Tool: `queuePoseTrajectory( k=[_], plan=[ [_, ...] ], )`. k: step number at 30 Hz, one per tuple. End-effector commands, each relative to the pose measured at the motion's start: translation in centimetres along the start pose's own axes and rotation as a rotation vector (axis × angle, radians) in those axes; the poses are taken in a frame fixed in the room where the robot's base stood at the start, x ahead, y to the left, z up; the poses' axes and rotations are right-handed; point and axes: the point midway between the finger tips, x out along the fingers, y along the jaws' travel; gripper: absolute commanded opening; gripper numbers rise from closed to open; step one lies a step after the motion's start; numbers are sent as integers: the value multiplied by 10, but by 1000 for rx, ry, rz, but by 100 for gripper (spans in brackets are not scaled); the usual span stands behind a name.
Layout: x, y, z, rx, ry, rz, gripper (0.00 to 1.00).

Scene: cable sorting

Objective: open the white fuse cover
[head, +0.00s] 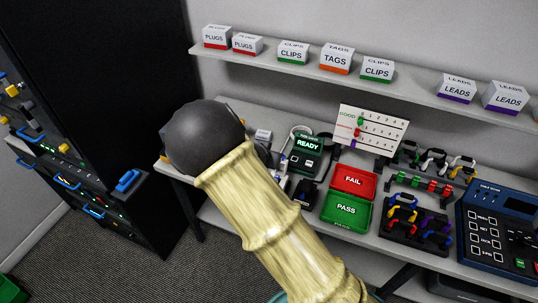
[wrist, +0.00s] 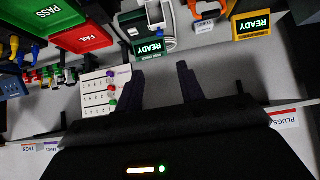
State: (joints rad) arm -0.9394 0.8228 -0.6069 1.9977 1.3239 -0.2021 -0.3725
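I cannot identify the white fuse cover for certain. A small white piece (wrist: 155,14) shows at the top of the wrist view beside the black device with a green READY screen (wrist: 150,46); I cannot tell whether it is the cover or whether it is shut. That READY device (head: 309,150) stands on the bench in the head view, just right of my arm. My gripper (wrist: 158,78) is open, its two dark fingers apart with nothing between them. The READY device lies beyond the fingertips, apart from them. In the head view my arm hides the gripper and the bench's left end.
A red FAIL tray (head: 354,181) and a green PASS tray (head: 346,210) lie right of the device. A white chart board (head: 371,131) stands behind them. A shelf (head: 410,86) with labelled boxes runs above the bench.

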Motion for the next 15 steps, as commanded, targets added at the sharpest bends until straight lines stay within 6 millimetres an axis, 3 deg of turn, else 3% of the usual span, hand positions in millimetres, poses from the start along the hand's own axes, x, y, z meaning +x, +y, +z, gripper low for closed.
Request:
queuePoseTrajectory(
  k=[4, 10, 15],
  plan=[
    [1, 0, 0, 1, 0, 1, 38],
    [1, 9, 0, 5, -29, -7, 1],
    [-4, 40, 6, 5, -146, -50, 0]
  ],
)
